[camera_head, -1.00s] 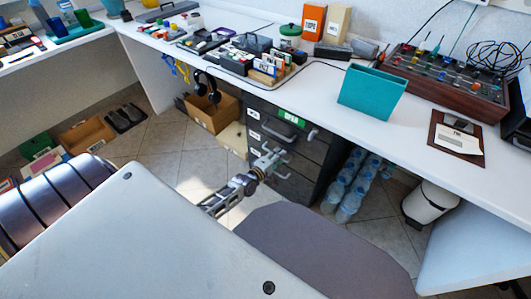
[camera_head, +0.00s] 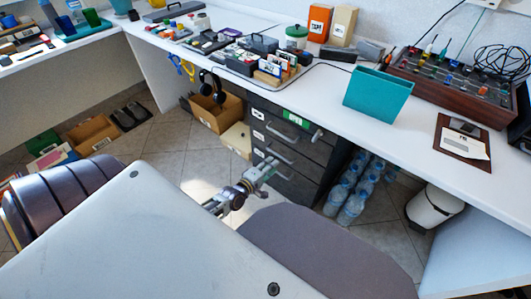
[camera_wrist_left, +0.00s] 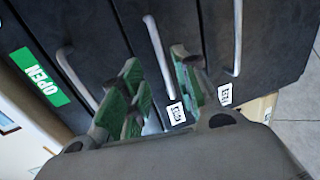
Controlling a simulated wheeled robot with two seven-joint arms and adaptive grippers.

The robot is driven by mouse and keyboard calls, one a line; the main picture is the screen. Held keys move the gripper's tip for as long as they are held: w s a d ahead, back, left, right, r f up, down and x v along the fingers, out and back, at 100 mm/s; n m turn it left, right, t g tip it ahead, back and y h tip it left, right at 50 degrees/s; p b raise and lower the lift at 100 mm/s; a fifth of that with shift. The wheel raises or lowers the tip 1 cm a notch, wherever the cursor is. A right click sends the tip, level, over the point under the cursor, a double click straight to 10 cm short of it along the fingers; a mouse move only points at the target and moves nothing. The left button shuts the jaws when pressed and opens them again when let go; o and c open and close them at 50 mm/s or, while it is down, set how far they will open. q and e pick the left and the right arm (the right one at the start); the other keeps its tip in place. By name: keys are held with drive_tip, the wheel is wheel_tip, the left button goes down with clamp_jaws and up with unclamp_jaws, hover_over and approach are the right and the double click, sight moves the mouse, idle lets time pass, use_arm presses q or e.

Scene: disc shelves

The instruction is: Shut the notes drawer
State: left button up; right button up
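A dark drawer unit (camera_head: 290,150) stands under the white desk, with several stacked drawers that have metal bar handles and small white labels. The labels are too small to read, so I cannot tell which is the notes drawer. A green OPEN sign (camera_head: 295,116) is at its top; it also shows in the left wrist view (camera_wrist_left: 39,77). My left gripper (camera_head: 263,170) is in front of the lower drawers. In the left wrist view its green-padded fingers (camera_wrist_left: 157,62) are apart, with the middle handle (camera_wrist_left: 154,45) showing between them; contact is unclear. My right gripper is not in view.
Water bottles (camera_head: 352,190) and a white bin (camera_head: 432,205) stand to the right. The desk holds a teal holder (camera_head: 378,94).

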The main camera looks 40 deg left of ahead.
use_arm(q)
drive_tip(key=shift+v, duration=1.5)
